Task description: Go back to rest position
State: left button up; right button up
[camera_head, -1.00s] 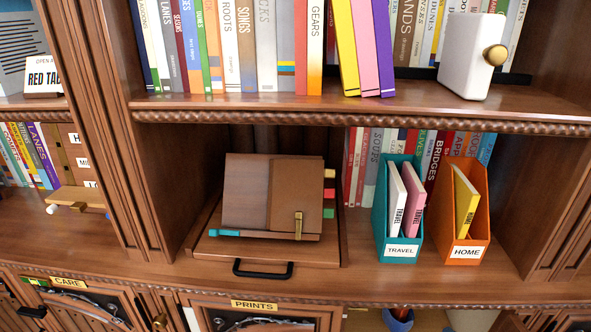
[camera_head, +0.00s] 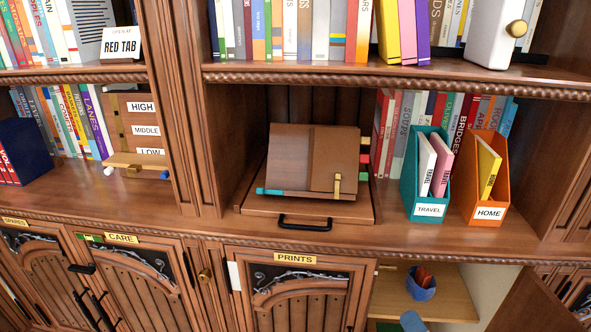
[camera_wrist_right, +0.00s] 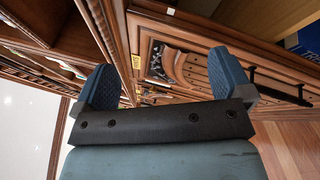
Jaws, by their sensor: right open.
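My right gripper (camera_head: 412,322) shows only as a blue-grey finger at the bottom edge of the head view, in front of the open lower cabinet. In the right wrist view my right gripper (camera_wrist_right: 163,85) has its two blue fingers wide apart. Nothing is between them. Cabinet doors and shelf fronts lie beyond the fingers, seen at a steep tilt. My left gripper is in neither view.
A brown folder (camera_head: 290,160) lies on a sloped board with a black handle. A teal TRAVEL holder (camera_head: 427,210) and an orange HOME holder (camera_head: 490,212) stand to its right. The open lower cabinet holds a blue pot (camera_head: 420,290). Wood floor (camera_wrist_right: 290,150) shows at the right wrist view's lower right.

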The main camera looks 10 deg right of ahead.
jog(key=s+a+r+m+g+y+b, duration=0.1)
jog(key=s+a+r+m+y+b, duration=0.3)
jog(key=a+m, duration=0.55)
jog(key=s+a+r+m+y+b, duration=0.1)
jog(key=s+a+r+m+b, duration=0.1)
jog(key=s+a+r+m, duration=0.75)
pick_arm(q)
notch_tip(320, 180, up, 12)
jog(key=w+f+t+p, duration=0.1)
jog(key=p, duration=1.7)
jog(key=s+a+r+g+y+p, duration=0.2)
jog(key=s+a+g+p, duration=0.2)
jog(key=p, duration=1.6)
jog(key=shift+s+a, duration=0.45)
pick_arm(e)
jog(key=d+r+m+g+h, duration=0.2)
jog(key=d+m+g+h, duration=0.1)
jog(key=d+g+h, duration=0.2)
jog(key=d+g, duration=0.2)
jog(key=d, duration=0.2)
jog(key=shift+s+d+r+h, duration=0.25)
jog(key=shift+d+r+h, duration=0.05)
jog(key=shift+d, duration=0.05)
